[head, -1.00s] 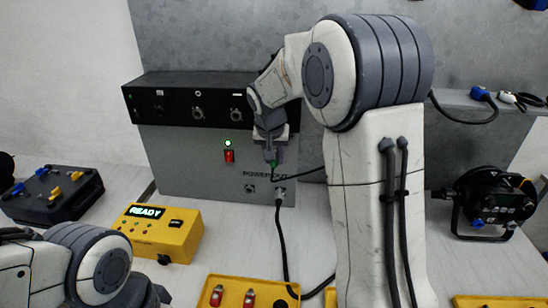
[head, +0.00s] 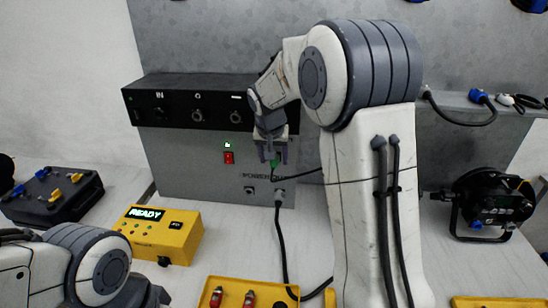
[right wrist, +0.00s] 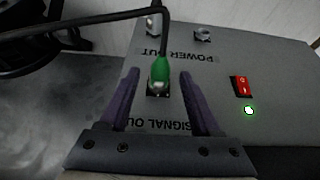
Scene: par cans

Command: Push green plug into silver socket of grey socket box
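The grey socket box (head: 185,165) stands against the back wall. In the right wrist view the box (right wrist: 285,62) appears upside down. The green plug (right wrist: 160,66) sits with its metal end at a dark square socket (right wrist: 150,90) by the SIGNAL OUT label; how deep it sits I cannot tell. The plug also shows small in the head view (head: 274,164). My right gripper (head: 272,158) is open, its purple fingers (right wrist: 158,76) on either side of the plug with gaps visible. My left arm is at lower left in the head view; its gripper is out of frame.
Silver sockets (right wrist: 203,34) sit by the POWER OUT label; a dark cable plugs in beside them. A red switch (head: 229,158) has a green light above. A yellow READY box (head: 160,233) and a yellow tray (head: 207,283) stand in front. Black cables hang nearby.

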